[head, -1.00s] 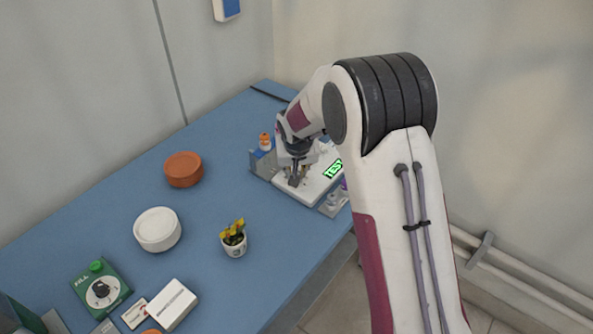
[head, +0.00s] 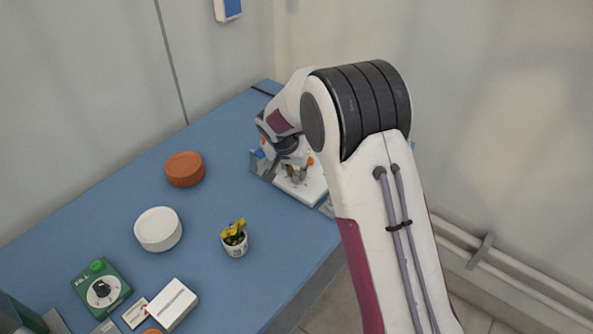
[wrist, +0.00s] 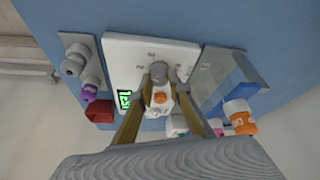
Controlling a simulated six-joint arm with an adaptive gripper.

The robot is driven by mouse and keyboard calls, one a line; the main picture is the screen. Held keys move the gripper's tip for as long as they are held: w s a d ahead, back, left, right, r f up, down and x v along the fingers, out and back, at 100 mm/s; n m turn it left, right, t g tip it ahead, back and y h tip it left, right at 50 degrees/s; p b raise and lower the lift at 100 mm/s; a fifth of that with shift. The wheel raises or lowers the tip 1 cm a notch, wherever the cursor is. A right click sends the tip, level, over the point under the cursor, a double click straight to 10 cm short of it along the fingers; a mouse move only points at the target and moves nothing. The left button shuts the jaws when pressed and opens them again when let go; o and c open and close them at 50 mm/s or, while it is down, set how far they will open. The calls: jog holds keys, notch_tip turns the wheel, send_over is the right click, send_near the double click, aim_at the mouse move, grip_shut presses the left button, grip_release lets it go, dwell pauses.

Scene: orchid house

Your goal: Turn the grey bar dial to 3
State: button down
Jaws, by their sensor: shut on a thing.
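The white panel (head: 314,186) lies at the far right end of the blue bench, partly hidden by my arm. In the wrist view the panel (wrist: 125,48) carries a green lit display (wrist: 124,98) and small marks too small to read. My gripper (wrist: 161,78) points down at the panel, its fingertips on either side of the grey bar dial (wrist: 158,70) and shut on it. Which mark the dial points to cannot be told. In the head view my gripper (head: 291,174) largely hides the dial. A white part with an orange top (wrist: 160,98) shows between the fingers.
Bottles stand beside the panel: an orange one (wrist: 238,112) and a purple-collared one (wrist: 91,88). A red block (wrist: 99,111) is near.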

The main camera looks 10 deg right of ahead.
jog(key=shift+m+g+h, duration=0.4)
jog(key=shift+m+h, duration=0.05)
jog(key=shift+m, duration=1.05)
jog(key=shift+m+g+h, duration=0.4)
jog(key=shift+m+h, duration=0.05)
jog(key=shift+m, duration=1.05)
jog(key=c, duration=1.9)
grip_release()
jog(key=shift+a, duration=0.1)
jog(key=shift+a+r, duration=0.15)
jog(key=shift+r, duration=0.3)
jog(key=shift+s+a, duration=0.2)
jog(key=shift+a, duration=0.1)
jog(key=s+a, duration=0.2)
jog(key=a, duration=0.1)
jog(key=s+a, duration=0.2)
jog(key=a, duration=0.1)
jog(key=s+a, duration=0.2)
jog(key=a, duration=0.1)
jog(key=shift+a, duration=0.4)
